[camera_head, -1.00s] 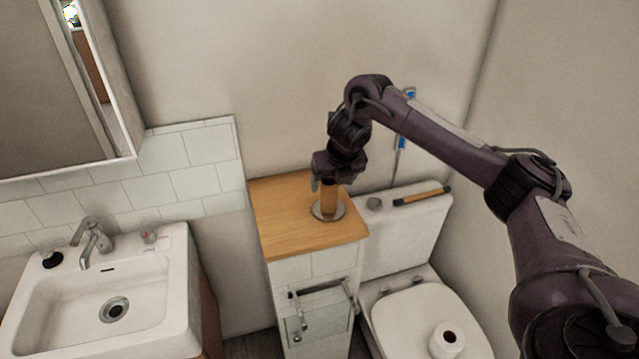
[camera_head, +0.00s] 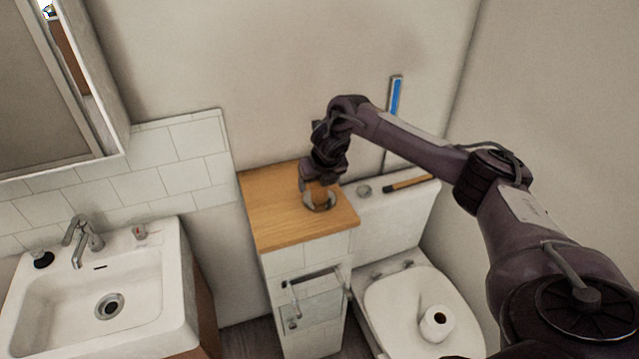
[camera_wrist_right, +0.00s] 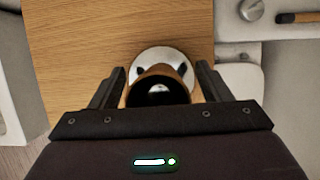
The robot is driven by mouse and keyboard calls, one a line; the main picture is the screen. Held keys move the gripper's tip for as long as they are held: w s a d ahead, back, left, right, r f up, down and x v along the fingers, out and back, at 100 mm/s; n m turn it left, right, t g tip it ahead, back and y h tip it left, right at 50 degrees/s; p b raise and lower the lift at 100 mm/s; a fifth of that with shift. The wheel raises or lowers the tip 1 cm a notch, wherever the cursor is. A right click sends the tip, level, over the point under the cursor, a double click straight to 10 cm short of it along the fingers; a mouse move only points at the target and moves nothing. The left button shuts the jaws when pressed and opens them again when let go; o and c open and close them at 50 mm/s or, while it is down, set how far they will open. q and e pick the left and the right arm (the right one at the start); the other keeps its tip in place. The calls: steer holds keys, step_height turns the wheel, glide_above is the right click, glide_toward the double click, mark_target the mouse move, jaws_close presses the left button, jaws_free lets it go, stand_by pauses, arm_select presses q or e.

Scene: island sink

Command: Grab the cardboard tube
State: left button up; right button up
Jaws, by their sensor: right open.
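My right gripper (camera_wrist_right: 160,88) is open, with one finger on each side of the tube. In the head view the right gripper (camera_head: 318,190) points down over the tube and partly hides it. I cannot tell if the fingers touch it. My left gripper is not in view.
The wooden cabinet top (camera_head: 270,215) is otherwise clear. A toilet (camera_head: 400,310) stands right of it, with a paper roll (camera_head: 436,322) on its lid and a brown-and-black stick (camera_head: 408,184) on the cistern. A sink (camera_head: 60,310) is at left.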

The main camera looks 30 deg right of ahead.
steer(key=c, duration=1)
steer(key=shift+r, duration=0.1)
steer(key=shift+c, duration=0.2)
